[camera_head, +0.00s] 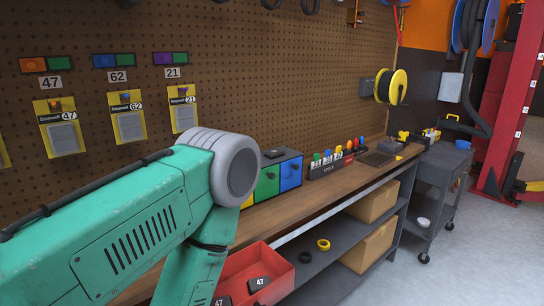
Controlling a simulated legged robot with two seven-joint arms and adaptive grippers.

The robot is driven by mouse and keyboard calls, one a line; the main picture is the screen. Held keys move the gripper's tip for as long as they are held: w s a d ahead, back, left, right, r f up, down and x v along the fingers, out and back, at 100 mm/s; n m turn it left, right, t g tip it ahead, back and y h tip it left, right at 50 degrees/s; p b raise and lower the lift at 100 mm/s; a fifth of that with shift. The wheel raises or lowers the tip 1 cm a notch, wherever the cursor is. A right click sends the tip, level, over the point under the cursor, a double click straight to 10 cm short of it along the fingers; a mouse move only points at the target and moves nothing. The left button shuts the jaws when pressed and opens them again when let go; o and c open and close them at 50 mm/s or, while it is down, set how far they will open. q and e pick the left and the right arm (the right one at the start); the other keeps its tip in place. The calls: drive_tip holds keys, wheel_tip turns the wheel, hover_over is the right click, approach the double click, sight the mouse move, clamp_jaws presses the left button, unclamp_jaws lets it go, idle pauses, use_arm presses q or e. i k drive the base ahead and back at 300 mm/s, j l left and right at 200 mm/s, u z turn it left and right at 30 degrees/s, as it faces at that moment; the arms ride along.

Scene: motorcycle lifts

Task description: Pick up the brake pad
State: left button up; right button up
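My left arm, teal with a grey joint, fills the lower left and bends downward; its gripper is out of view below the frame. My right gripper is not in view. A red open bin (284,262) sits at the bottom centre, partly hidden by my arm. In it lie dark pieces marked 47, one in clear sight (259,283) and one cut by the bottom edge (222,300). They may be brake pads; I cannot tell for sure.
A wooden workbench (262,222) runs along the pegboard wall, bearing a block of coloured drawers (268,181) and a rack of coloured-top items (325,166). Cardboard boxes (370,246) and a yellow ring (323,244) sit on the shelf below.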

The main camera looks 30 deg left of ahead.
sight(271, 154)
drive_tip(key=i+l+z, duration=0.45)
drive_tip(key=i, duration=0.2)
drive_tip(key=i+l, duration=0.15)
drive_tip(key=i, duration=0.3)
drive_tip(key=i+l, duration=0.15)
drive_tip(key=i, duration=0.25)
